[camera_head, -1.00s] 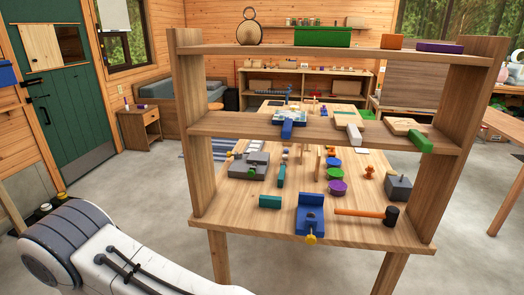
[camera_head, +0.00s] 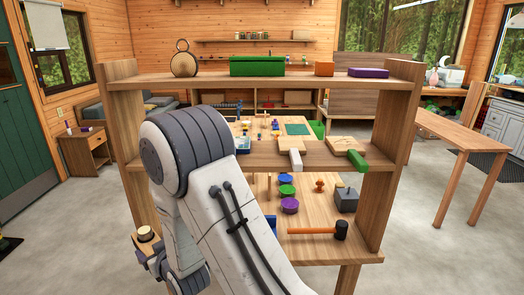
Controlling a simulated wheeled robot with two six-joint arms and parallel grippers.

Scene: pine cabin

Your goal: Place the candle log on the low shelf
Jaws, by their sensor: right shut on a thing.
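The candle log, a small wooden block with a pale round candle (camera_head: 145,234) on top, is at the lower left of the head view, roughly upright. My right gripper (camera_head: 150,257) is shut on it, partly hidden by my own wrist. They appear just in front of the left post of a wooden shelf unit. That unit has a top board (camera_head: 215,80), a middle board (camera_head: 345,158) and a bottom board (camera_head: 335,250). My right arm hides the left part of the middle and bottom boards. My left gripper is not in view.
A hammer (camera_head: 318,231), round lids and a grey block (camera_head: 346,199) occupy the bottom board.

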